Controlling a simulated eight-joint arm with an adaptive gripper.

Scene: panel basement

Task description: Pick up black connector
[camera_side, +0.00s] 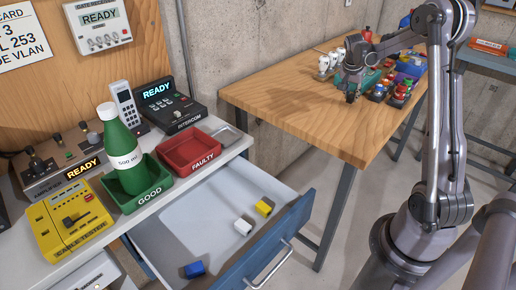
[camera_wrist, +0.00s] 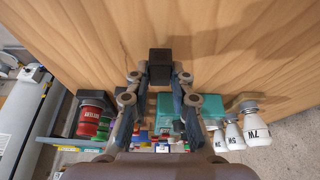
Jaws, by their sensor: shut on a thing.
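In the wrist view, a black block-shaped connector (camera_wrist: 160,61) sits between the fingertips of my gripper (camera_wrist: 160,73). The fingers are shut on it. In the side view the connector (camera_side: 351,97) is a small dark shape below the fingers. It appears held above the wood, though the exact gap is hard to tell.
The wooden table (camera_side: 290,105) has bare room in front and left of my gripper. White bottles (camera_side: 329,64), red cans (camera_side: 400,92) and a teal box (camera_wrist: 205,105) stand near it. An open drawer (camera_side: 190,225) holds blue, white and yellow connectors. Green and red bins (camera_side: 190,152) are on the bench.

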